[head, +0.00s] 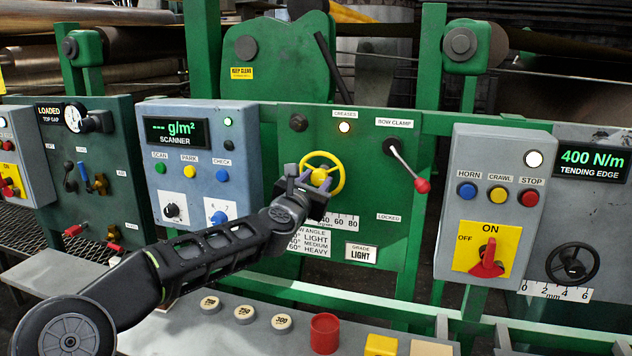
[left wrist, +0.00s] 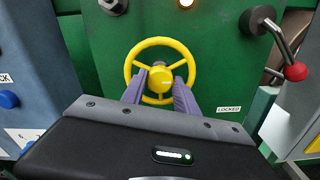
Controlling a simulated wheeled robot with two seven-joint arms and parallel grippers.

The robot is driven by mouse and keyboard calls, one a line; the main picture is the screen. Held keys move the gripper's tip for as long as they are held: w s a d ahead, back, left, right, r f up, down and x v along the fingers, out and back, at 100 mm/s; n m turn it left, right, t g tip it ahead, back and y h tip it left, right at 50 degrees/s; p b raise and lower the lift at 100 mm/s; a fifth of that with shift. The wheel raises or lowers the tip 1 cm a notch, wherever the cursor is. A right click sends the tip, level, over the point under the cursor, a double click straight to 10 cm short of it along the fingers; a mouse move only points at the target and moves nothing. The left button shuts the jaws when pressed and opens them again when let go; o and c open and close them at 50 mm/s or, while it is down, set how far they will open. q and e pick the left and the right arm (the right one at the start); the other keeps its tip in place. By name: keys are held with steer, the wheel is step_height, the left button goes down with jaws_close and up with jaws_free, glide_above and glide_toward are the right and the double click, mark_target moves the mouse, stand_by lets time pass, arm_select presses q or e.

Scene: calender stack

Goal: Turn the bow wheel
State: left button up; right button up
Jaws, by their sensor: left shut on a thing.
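The bow wheel (head: 334,167) is a yellow spoked handwheel on the green panel, below the CREASES lamp. In the left wrist view the wheel (left wrist: 136,57) fills the middle, with its round hub between my fingers. My left gripper (head: 318,178) reaches the wheel from the lower left; its purple fingers (left wrist: 160,80) are shut on the wheel at the hub. The gripper hides the wheel's lower left part. My right gripper is not in view.
The BOW CLAMP lever (head: 408,165) with a red knob sits right of the wheel, near a LOCKED label (head: 389,217). A GRADE card (head: 361,253) reads LIGHT. The scanner box (head: 203,150) stands left, the HORN, CRAWL and STOP box (head: 495,215) right. A red cup (head: 324,333) is on the front ledge.

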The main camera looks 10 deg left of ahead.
arm_select(q)
jaws_close()
steer(key=shift+m, duration=0.3)
